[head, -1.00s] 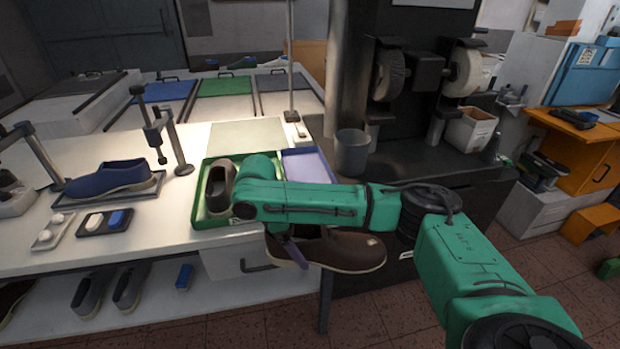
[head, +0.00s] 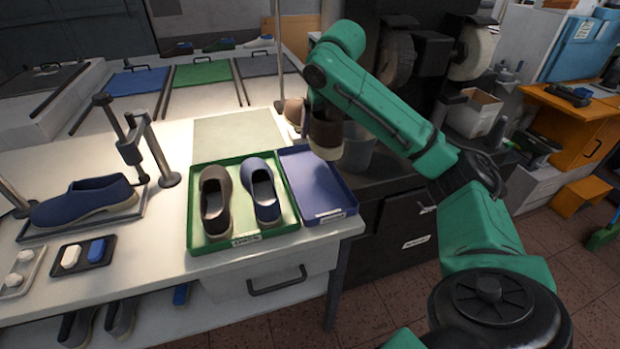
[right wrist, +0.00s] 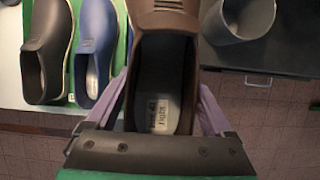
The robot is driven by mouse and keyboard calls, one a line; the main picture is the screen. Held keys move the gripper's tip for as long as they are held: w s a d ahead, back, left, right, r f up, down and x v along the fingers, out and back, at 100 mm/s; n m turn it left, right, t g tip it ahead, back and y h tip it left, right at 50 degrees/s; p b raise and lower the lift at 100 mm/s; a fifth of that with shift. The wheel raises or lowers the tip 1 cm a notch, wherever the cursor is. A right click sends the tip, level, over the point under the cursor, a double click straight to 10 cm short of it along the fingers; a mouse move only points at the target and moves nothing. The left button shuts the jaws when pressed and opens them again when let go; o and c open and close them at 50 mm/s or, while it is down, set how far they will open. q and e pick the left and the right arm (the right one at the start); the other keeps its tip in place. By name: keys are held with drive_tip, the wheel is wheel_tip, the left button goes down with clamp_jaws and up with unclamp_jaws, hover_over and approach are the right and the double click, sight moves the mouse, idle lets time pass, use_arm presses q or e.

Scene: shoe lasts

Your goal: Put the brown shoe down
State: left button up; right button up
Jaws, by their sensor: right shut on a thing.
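My right gripper (right wrist: 163,108) is shut on a brown shoe (right wrist: 165,75), its fingers at the two sides of the heel; the insole label reads "right". In the head view the held brown shoe (head: 326,136) is in the air near the blue tray's far right corner, partly hidden by my arm. A matching brown shoe (head: 214,205) and a blue shoe (head: 262,192) stand side by side in the green tray (head: 196,172). The blue tray (head: 316,185) beside it is empty. My left gripper is not in view.
A grey bin (head: 358,150) stands just right of the held shoe, on the dark machine's base. A blue shoe on a stand (head: 85,200) and a small dark tray with two blocks (head: 83,256) are at the left. A pale mat (head: 238,135) behind the trays is bare.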

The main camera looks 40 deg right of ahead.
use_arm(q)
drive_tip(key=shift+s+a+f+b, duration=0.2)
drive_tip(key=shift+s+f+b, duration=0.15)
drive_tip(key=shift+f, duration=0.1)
use_arm(e)
drive_tip(key=f, duration=1.7)
drive_tip(key=shift+s+f, duration=0.35)
drive_tip(key=shift+f, duration=0.05)
drive_tip(key=o, duration=1.6)
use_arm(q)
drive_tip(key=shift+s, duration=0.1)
use_arm(e)
drive_tip(key=v, duration=1.2)
